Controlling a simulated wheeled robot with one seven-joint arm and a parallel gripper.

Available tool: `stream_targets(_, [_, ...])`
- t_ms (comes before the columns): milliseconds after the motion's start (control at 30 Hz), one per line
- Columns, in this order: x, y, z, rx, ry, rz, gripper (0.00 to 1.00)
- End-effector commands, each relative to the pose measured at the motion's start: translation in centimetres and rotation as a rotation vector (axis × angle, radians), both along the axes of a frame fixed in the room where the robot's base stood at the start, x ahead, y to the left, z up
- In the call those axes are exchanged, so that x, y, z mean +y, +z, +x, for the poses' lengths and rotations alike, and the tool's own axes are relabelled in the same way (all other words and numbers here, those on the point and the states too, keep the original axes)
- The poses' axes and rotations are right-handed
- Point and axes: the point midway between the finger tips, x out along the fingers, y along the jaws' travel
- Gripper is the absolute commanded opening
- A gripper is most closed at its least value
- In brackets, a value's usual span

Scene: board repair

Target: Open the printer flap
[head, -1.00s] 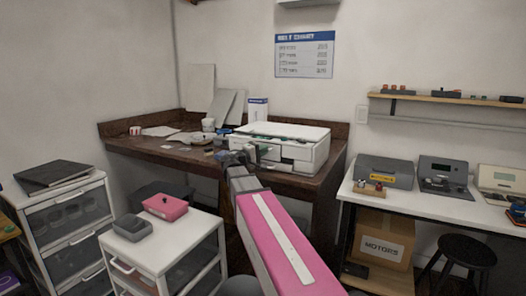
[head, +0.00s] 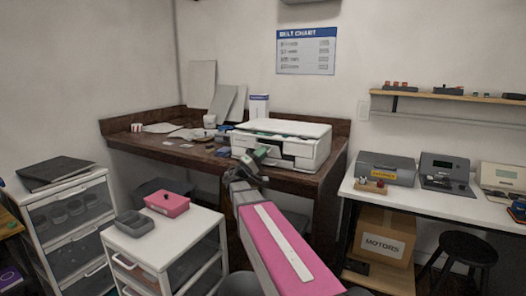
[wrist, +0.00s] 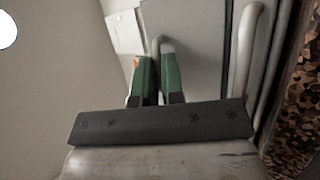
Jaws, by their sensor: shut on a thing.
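The white printer (head: 312,148) stands on the dark wooden corner desk, with its top lid down. My gripper (head: 256,156), with green fingers, is at the printer's front left side and covers part of the front. In the wrist view my gripper (wrist: 156,68) is shut on a thin pale bar (wrist: 156,46) that shows between the green fingers, against a grey panel (wrist: 197,60). The bar looks like part of the flap's handle. A second pale bar (wrist: 243,55) runs to the right of the fingers. How far the flap stands open cannot be told.
Papers and small items lie on the desk (head: 130,145) left of the printer. A white drawer unit (head: 185,235) with a pink box (head: 167,204) stands in front. A white bench (head: 420,203) with devices is at right. A black stool (head: 468,248) stands by it.

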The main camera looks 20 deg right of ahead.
Motion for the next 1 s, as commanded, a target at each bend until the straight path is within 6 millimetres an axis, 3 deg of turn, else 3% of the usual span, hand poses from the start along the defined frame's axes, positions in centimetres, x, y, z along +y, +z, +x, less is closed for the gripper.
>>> stream_targets(400, [0.4, -1.3, -0.3, -0.139, 0.001, -0.141, 0.00])
stream_targets(933, [0.5, -1.4, -0.4, -0.159, 0.001, -0.161, 0.00])
stream_targets(1000, [0.5, -1.4, -0.4, -0.159, 0.001, -0.161, 0.19])
